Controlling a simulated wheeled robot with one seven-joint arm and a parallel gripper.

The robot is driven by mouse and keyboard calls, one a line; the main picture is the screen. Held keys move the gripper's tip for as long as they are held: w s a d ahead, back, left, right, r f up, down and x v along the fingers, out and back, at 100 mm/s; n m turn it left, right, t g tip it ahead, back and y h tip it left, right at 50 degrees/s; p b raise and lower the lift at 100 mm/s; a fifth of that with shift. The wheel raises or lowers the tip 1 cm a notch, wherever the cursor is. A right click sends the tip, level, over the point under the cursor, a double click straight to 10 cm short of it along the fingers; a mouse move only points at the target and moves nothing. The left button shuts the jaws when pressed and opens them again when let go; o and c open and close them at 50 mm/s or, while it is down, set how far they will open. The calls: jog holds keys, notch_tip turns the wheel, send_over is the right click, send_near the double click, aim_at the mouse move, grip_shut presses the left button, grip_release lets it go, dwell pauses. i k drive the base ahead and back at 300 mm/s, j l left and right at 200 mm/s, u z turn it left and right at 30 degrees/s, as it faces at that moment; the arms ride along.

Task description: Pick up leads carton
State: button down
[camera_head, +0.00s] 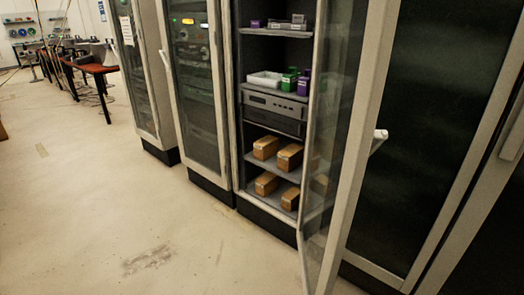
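Several brown cartons sit on the two lower shelves of an open rack cabinet. On the upper of these shelves are a left carton (265,148) and a right carton (289,157). On the lower one are another left carton (266,184) and a right carton (291,199). Pale labels show on some front ends, but they are too small to read, so I cannot tell which is the leads carton. More brown shapes show through the door glass, possibly reflections. My gripper is not in view.
The cabinet's glass door (336,150) stands open toward me on the right of the shelves. Above the cartons are a grey rack unit (275,112), a white tray (264,79), green bottles (290,80) and purple bottles (304,83). The floor (130,215) in front and left is clear.

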aim_at(267, 146)
jog(key=i+j, duration=0.4)
jog(key=i+j+z, duration=0.1)
jog(key=i+j, duration=0.25)
jog(key=j, duration=0.2)
jog(key=i+j, duration=0.4)
jog(key=i+j+z, duration=0.1)
jog(key=i+j, duration=0.45)
jog(key=i+j+z, duration=0.1)
jog(key=i+j, duration=0.4)
jog(key=i+j+z, duration=0.1)
jog(key=i+j, duration=0.4)
jog(key=j, duration=0.25)
jog(key=i+j+z, duration=0.1)
jog(key=i+j, duration=0.45)
jog(key=i+l, duration=0.4)
